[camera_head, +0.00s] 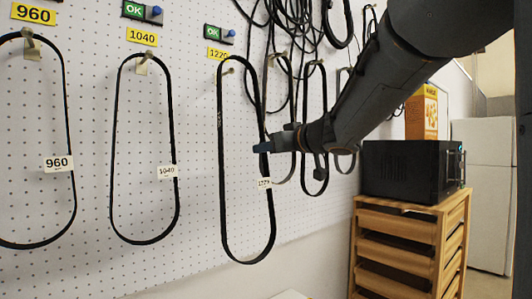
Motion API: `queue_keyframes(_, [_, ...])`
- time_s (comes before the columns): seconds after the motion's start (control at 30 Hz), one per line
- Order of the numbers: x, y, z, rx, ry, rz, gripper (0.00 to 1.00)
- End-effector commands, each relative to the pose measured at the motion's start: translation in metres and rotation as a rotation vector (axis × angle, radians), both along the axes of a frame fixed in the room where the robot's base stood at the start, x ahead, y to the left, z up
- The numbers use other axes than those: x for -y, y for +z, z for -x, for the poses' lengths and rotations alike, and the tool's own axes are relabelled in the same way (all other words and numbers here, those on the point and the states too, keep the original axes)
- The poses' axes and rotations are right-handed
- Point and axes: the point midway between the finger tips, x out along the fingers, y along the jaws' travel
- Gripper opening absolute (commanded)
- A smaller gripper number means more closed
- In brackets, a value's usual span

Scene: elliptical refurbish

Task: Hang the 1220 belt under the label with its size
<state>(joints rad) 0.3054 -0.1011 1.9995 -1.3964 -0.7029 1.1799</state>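The yellow 1220 label (218,54) is on the pegboard, partly cut into by a dark strand near its right end. Below it a long black belt (221,190) hangs as a narrow loop, its top at the hook (229,71). The belt carries a small white tag (265,183) whose number is too small to read surely. My gripper (263,147) reaches in from the upper right, with its tip at the belt's right strand. Whether its fingers touch or grip the belt, or are open or shut, I cannot tell.
Belts tagged 960 (70,120) and 1040 (113,150) hang to the left under matching labels. Several more belts (313,125) hang behind my arm. A wooden drawer unit (400,254) with a black microwave (400,170) stands at right, before a white fridge (483,190).

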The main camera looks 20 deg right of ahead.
Motion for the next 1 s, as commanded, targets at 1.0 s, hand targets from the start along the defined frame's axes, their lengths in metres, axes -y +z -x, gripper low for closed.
queue_keyframes(1.0, [-0.021, -0.007, -0.05, 0.0, 0.0, -0.001, 0.0])
